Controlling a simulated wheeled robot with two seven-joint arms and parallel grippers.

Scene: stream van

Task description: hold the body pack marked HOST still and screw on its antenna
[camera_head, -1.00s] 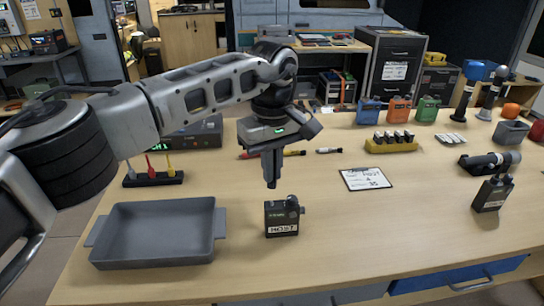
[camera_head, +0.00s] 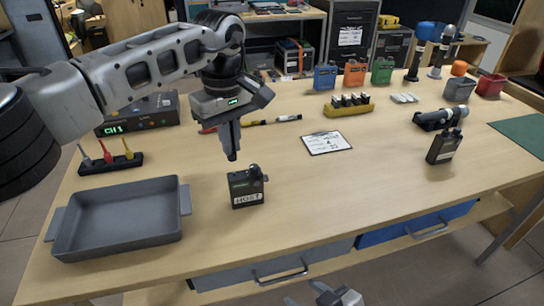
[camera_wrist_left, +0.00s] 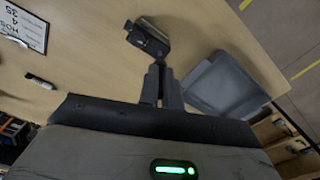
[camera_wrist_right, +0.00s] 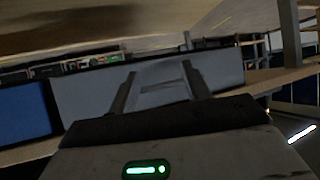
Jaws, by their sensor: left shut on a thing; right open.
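The body pack marked HOST (camera_head: 246,190) stands upright on the table, dark, with a white label and a knob on top; it also shows in the left wrist view (camera_wrist_left: 150,38). My left gripper (camera_head: 232,155) points down just above and behind the pack, apart from it. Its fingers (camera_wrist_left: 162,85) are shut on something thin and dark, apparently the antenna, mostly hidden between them. My right gripper (camera_head: 308,297) is open and empty below the table's front edge; its spread fingers (camera_wrist_right: 158,85) face the grey drawer front. Coloured pieces stand in a black rack (camera_head: 110,165).
A grey tray (camera_head: 120,232) lies left of the pack. Grey (camera_head: 230,283) and blue (camera_head: 400,232) drawers with handles are below the table edge.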

